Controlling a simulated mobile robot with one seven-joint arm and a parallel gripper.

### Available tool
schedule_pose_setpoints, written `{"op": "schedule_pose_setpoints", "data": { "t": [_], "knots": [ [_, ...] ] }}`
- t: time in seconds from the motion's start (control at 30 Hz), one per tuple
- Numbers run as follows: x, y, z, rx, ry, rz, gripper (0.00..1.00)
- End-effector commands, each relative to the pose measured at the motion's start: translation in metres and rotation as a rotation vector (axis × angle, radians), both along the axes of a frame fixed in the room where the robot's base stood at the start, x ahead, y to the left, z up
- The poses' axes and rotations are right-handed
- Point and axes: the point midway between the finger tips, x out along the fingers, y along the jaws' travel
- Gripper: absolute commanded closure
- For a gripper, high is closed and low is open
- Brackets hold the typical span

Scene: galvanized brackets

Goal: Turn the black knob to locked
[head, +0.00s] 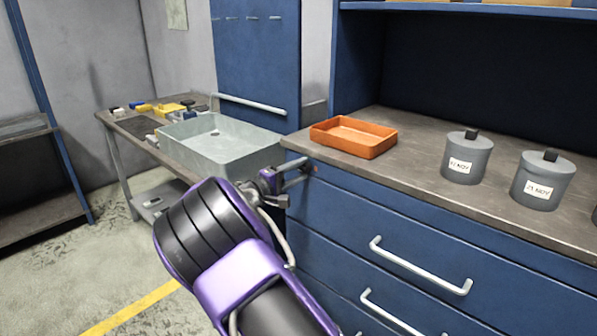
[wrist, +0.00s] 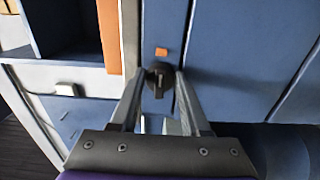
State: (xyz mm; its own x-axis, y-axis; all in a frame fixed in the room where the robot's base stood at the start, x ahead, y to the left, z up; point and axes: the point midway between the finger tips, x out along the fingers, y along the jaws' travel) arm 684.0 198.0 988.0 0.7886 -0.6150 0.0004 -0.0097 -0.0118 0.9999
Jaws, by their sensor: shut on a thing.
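My gripper (wrist: 160,73) is shut on the knob, one finger on each side. The knob's grip ridge looks roughly upright in that view; no pointer or lettering can be read. In the head view my gripper (head: 287,180) reaches the upper left corner of the drawer cabinet (head: 345,215), and the knob is mostly hidden there.
An orange tray (head: 353,150) and two labelled grey canisters (head: 467,157) (head: 542,181) stand on the worktop. Drawer handles (head: 420,268) stick out below. A grey basin (head: 220,148) is close left of my gripper. Open floor lies at the lower left.

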Motion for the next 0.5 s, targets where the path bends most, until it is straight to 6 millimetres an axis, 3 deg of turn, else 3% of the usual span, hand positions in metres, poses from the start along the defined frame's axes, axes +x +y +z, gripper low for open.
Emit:
{"op": "schedule_pose_setpoints", "data": {
  "t": [0.13, 0.17, 0.3, 0.5],
  "knots": [
    [-0.0001, -0.0002, -0.0001, 0.001, 0.0, -0.001, 1.0],
    [-0.0001, -0.0001, -0.0001, 0.001, 0.0, -0.001, 0.49],
    [-0.0001, -0.0001, -0.0001, 0.001, 0.0, 0.0, 0.24],
    [0.0, 0.0, 0.0, 0.0, 0.0, 0.0, 0.24]
  ]
}}
